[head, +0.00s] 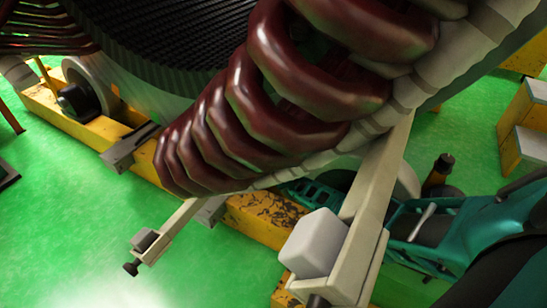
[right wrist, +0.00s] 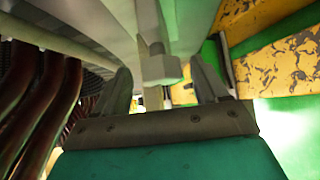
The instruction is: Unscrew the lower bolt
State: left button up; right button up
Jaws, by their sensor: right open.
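The stator (head: 150,50) carries thick red-brown coils (head: 270,100). Pale clamp bars hang below them. One bar (head: 172,228) ends in a small block with a dark bolt (head: 131,268). A nearer bar (head: 370,210) has a large pale block (head: 313,243) and a dark bolt (head: 318,300) at the bottom edge. My teal right arm reaches in from the right, behind the nearer bar, and its fingertips are hidden in the head view. In the right wrist view my right gripper (right wrist: 163,85) is open, with a grey block-ended bar (right wrist: 160,68) showing between its fingers. I cannot tell whether they touch. My left gripper is not in view.
A worn yellow beam (head: 255,220) runs under the stator, and yellow structure (right wrist: 285,60) also stands right of the right gripper. Coils (right wrist: 40,100) are close on its left. A yellow block (head: 525,125) stands at right. Green floor (head: 60,220) is open at left.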

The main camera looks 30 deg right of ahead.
jog(key=shift+b+x, duration=0.45)
jog(key=shift+x, duration=0.35)
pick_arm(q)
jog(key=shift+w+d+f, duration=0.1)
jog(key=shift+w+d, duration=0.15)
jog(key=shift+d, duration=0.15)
pick_arm(e)
jog(key=shift+w+d, duration=0.1)
jog(key=shift+w, duration=0.1)
jog(key=c, duration=1)
jog(key=shift+o, duration=0.2)
jog(key=shift+r+n+g+p, duration=0.15)
jog(key=shift+n+g+p, duration=0.2)
jog(key=shift+p, duration=0.3)
jog(key=shift+g, duration=0.25)
jog(key=o, duration=1)
jog(key=shift+c, duration=0.2)
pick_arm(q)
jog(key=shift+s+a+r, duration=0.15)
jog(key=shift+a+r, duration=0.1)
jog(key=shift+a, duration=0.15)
